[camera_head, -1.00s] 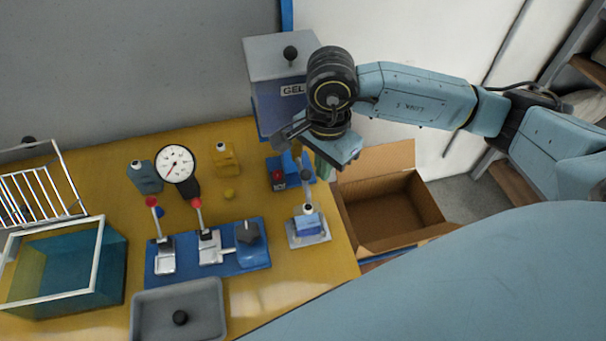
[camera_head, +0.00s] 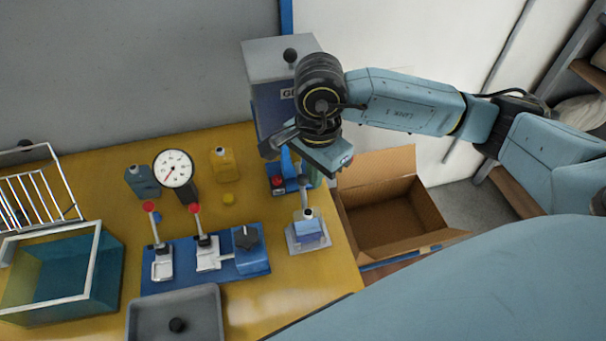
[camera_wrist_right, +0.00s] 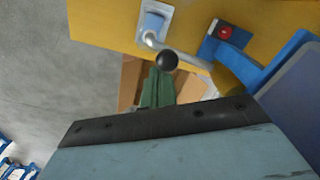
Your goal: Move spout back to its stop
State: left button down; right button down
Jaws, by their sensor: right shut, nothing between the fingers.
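The spout (camera_wrist_right: 186,53) appears to be the curved silver pipe in the right wrist view, running from a small blue-topped stand to the right. A black ball knob (camera_wrist_right: 167,60) shows in front of it. In the head view the stand (camera_head: 308,232) sits near the table's right edge, its upright partly under my wrist. My right gripper's green fingers (camera_head: 316,178) are shut and empty, pointing down behind the stand. In the right wrist view the fingers (camera_wrist_right: 157,90) look close to the knob; I cannot tell whether they touch. My left gripper is out of view.
A blue block with a red button (camera_head: 277,184) and the blue GEL cabinet (camera_head: 272,115) stand behind the spout. An open cardboard box (camera_head: 390,215) is beyond the table's right edge. Left are two red-knobbed lever clamps (camera_head: 207,254), a dial gauge (camera_head: 174,168) and a grey tray (camera_head: 205,300).

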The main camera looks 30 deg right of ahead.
aim_at(300, 176)
jog(key=shift+a, duration=0.1)
jog(key=shift+a+b, duration=0.25)
jog(key=shift+b, duration=0.1)
jog(key=shift+a+f+b, duration=0.1)
jog(key=shift+a+b, duration=0.2)
jog(key=shift+a, duration=0.05)
dwell(0.4)
jog(key=shift+w+a, duration=0.2)
jog(key=shift+a, duration=0.35)
jog(key=shift+b, duration=0.3)
